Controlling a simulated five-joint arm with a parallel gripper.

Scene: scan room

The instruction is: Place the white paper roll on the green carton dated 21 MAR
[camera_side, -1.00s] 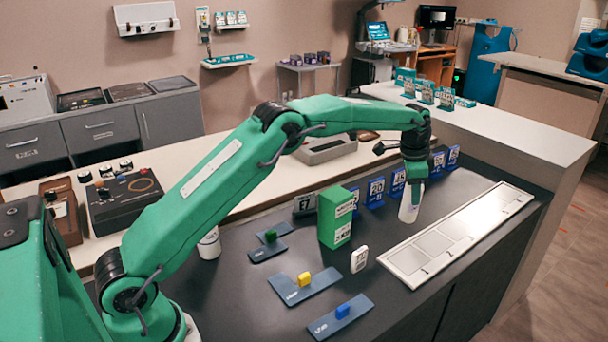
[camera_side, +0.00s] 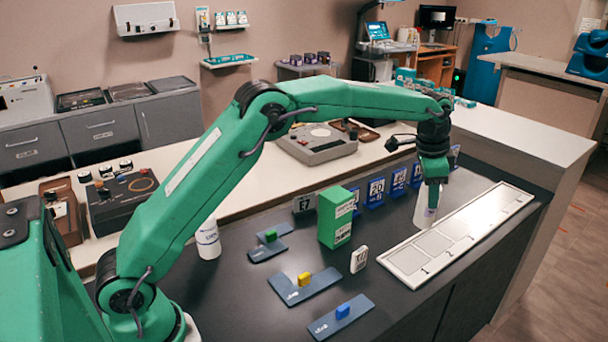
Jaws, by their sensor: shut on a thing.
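A white roll-shaped thing (camera_side: 424,215), which looks like the white paper roll, is held upright in my gripper (camera_side: 432,197). My gripper points down and is shut on it, beside the left edge of the pale panel strip. I cannot tell whether its lower end touches the counter. The green carton (camera_side: 337,217) stands upright on the dark counter, left of my gripper, with bare space between them. It has a white label too small to read, so its date cannot be told. Its top looks bare.
Blue numbered cards (camera_side: 376,193) stand behind my gripper and the carton. A white tag (camera_side: 359,259) stands in front of the carton. A white labelled container (camera_side: 208,240) stands at left. Blue plates with coloured blocks (camera_side: 304,287) lie in front. The long panel strip (camera_side: 460,235) lies at right.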

